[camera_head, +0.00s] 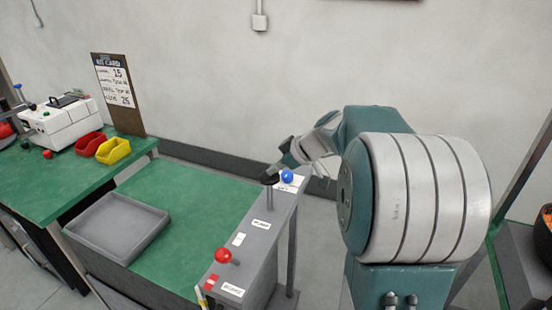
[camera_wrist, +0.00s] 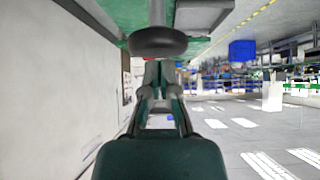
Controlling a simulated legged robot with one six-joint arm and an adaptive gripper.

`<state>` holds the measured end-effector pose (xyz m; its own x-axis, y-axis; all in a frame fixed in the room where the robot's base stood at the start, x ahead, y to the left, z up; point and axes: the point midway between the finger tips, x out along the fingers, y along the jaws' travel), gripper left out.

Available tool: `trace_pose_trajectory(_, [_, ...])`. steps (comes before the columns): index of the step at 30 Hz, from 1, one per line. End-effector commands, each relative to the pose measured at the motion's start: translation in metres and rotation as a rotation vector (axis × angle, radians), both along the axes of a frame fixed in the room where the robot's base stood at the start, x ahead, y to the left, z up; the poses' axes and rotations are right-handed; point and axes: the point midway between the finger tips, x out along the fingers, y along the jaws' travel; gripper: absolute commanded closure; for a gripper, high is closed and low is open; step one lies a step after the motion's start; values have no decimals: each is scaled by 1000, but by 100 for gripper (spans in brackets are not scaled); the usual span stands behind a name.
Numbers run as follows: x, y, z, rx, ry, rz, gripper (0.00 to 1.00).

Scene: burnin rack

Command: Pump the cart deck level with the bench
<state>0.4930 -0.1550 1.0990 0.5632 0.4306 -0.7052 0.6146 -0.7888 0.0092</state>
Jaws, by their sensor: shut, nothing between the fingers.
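The cart's green deck (camera_head: 190,211) sits lower than the green bench top (camera_head: 60,181) to its left. A grey control console (camera_head: 255,235) runs along the cart's right side. It carries a black-topped lever (camera_head: 269,185), a blue knob (camera_head: 287,176) at its far end and a red knob (camera_head: 223,255) at its near end. My gripper (camera_head: 282,163) is shut and empty beside the lever's black top. In the wrist view, a dark rounded knob (camera_wrist: 165,40) is just beyond my fingertips (camera_wrist: 158,66); I cannot tell whether they touch.
A grey tray (camera_head: 117,226) lies on the deck's left part. The bench holds a white machine (camera_head: 62,124), a red bin (camera_head: 90,145), a yellow bin (camera_head: 114,151) and an upright card board (camera_head: 118,95). A dark bowl (camera_head: 541,240) stands at far right. A wall is behind.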

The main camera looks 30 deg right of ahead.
Motion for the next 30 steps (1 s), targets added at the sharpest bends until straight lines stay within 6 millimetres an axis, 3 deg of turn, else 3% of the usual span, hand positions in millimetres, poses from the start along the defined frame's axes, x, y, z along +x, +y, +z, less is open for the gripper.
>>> trace_pose_trajectory(11, [0,1,-4,-1,0,1,100])
trace_pose_trajectory(14, [0,1,-14,2,3,0,100])
trace_pose_trajectory(21, [0,0,-61,3,4,-1,100])
trace_pose_trajectory(30, [-1,0,-72,-1,4,0,100])
